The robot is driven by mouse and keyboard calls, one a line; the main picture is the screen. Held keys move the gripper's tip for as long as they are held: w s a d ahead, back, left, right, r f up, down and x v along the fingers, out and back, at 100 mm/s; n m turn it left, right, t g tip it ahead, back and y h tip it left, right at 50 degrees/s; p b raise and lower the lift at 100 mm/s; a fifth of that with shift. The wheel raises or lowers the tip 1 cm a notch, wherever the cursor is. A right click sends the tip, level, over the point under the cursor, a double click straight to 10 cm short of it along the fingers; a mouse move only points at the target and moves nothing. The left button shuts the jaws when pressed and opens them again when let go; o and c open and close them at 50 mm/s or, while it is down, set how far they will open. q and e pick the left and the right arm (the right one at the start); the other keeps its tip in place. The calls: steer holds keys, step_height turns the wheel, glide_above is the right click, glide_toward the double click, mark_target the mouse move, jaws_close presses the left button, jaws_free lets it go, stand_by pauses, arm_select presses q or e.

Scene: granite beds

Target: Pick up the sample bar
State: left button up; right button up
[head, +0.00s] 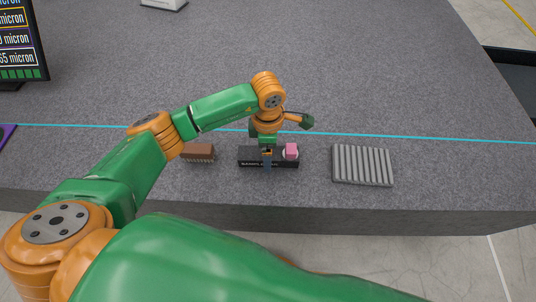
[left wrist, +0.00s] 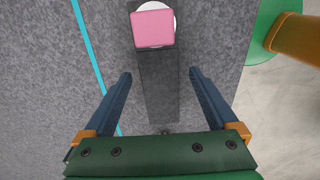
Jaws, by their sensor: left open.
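A long black block (head: 250,161) with white lettering on its front lies on the granite near the front edge. A pink block (head: 291,151) sits on a white round piece at its right end. No label in view names the sample bar, so I cannot tell which piece it is. My left gripper (head: 267,161) is over the black block, left of the pink block. In the left wrist view, my open left gripper (left wrist: 160,76) has its fingers either side of the black block (left wrist: 158,88), with the pink block (left wrist: 153,28) beyond the fingertips. My right gripper is out of view.
A brown brush-like block (head: 199,152) lies to the left, and a grey ribbed plate (head: 362,165) to the right. A cyan line (head: 420,138) crosses the granite bed (head: 350,75) behind them. A screen (head: 20,42) stands at the far left. The bed behind the line is mostly clear.

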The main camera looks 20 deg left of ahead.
arm_select(q)
jaws_close()
steer(key=shift+w+r, duration=0.1)
steer(key=shift+r, duration=0.05)
